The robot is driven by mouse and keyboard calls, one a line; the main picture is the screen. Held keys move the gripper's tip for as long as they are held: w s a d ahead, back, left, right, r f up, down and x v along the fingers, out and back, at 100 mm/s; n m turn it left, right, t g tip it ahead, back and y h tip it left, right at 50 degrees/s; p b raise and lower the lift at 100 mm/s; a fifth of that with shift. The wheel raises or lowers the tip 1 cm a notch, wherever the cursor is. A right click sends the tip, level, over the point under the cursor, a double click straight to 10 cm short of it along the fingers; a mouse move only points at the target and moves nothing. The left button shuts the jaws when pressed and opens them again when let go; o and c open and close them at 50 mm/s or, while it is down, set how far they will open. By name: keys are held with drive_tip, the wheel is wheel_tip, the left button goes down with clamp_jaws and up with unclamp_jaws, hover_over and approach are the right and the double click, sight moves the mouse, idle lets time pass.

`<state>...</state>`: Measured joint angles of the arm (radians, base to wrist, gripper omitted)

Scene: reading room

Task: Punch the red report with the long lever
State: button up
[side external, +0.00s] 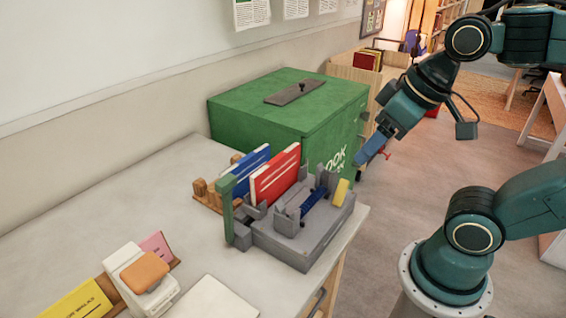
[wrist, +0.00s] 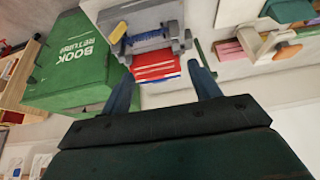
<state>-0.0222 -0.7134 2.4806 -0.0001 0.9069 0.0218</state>
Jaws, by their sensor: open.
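The red report (side external: 275,175) stands upright at the back of a grey punch (side external: 290,247); I cannot tell whether its edge sits in the slot. In the wrist view the red report (wrist: 155,65) shows against the punch (wrist: 150,42). A tall green post or lever (side external: 229,210) rises at the punch's left end. A blue bar (side external: 314,203) and a yellow grip (side external: 341,193) are on its right part. My gripper (side external: 362,159) is open and empty, right of the punch and above it. Its fingertips (wrist: 163,83) are apart, short of the report in the wrist view.
A blue report (side external: 250,168) stands in a wooden rack (side external: 206,193) behind the red one. A large green book return box (side external: 280,112) stands behind. A white device with an orange top (side external: 147,271) and a yellow sign (side external: 78,303) are at front left. The table's right edge is close to the punch.

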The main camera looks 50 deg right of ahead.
drive_tip(key=shift+w, duration=0.1)
drive_tip(key=c, duration=0.9)
drive_tip(key=shift+w+a+n, duration=0.15)
drive_tip(key=shift+w+n, duration=0.1)
drive_tip(key=shift+n, duration=0.25)
drive_tip(key=c, duration=0.3)
drive_tip(key=shift+w+a+r+n, duration=0.15)
drive_tip(key=shift+w+a+n, duration=0.05)
drive_tip(key=shift+w+n, duration=0.2)
clamp_jaws()
drive_tip(key=w+a+n, duration=1)
drive_tip(key=a+n, duration=0.2)
drive_tip(key=n, duration=0.4)
drive_tip(key=shift+w+f+g, duration=0.25)
drive_tip(key=shift+f+g, duration=0.05)
drive_tip(key=shift+f, duration=0.15)
